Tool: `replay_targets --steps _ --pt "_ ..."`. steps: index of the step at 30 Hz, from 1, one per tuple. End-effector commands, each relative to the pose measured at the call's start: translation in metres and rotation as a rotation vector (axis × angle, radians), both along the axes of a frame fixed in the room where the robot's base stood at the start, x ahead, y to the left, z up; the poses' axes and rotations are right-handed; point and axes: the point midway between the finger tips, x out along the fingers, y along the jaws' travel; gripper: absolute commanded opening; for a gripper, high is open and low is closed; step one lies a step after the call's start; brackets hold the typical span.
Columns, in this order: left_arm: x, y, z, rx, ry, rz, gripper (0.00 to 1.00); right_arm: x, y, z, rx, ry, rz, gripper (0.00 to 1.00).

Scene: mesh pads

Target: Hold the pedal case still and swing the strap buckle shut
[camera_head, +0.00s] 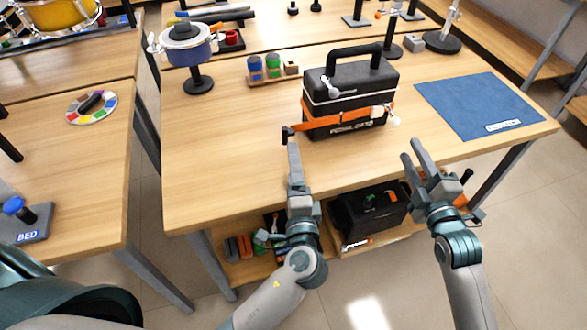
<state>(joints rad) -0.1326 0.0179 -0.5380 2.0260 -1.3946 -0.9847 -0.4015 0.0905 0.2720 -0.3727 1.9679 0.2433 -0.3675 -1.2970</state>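The black pedal case (352,84) stands upright on the wooden table, its handle on top and its lettered front towards me. An orange strap (330,121) runs across its front. A small dark piece, which looks like the strap buckle (288,133), sticks out past the case's left side at the strap's end. My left gripper (293,147) points up just below this piece; its fingers overlap from here, so I cannot tell their opening or whether they touch it. My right gripper (413,150) is open and empty, in front of the table edge, right of the case and apart from it.
A blue mat (480,106) lies right of the case. A small rack with colored jars (264,69) and a blue pot on a stand (188,48) are behind left. A lower shelf holds a dark box (368,211). The table's front left is clear.

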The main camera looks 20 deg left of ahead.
Motion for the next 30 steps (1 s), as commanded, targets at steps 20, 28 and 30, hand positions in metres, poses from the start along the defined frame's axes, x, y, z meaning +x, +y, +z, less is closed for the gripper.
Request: replay_targets --steps 20,28,30 --pt "0.075 0.034 0.001 0.003 -0.003 0.000 0.79 0.000 0.000 0.000 0.000 0.000 0.000 0.31" --pt "0.116 0.052 0.001 0.004 -0.001 0.000 0.79 0.000 0.000 0.000 0.000 0.000 0.000 0.31" --pt "0.126 0.057 0.001 0.003 -0.002 -0.001 0.79 0.000 0.000 0.000 0.000 0.000 0.000 0.31"
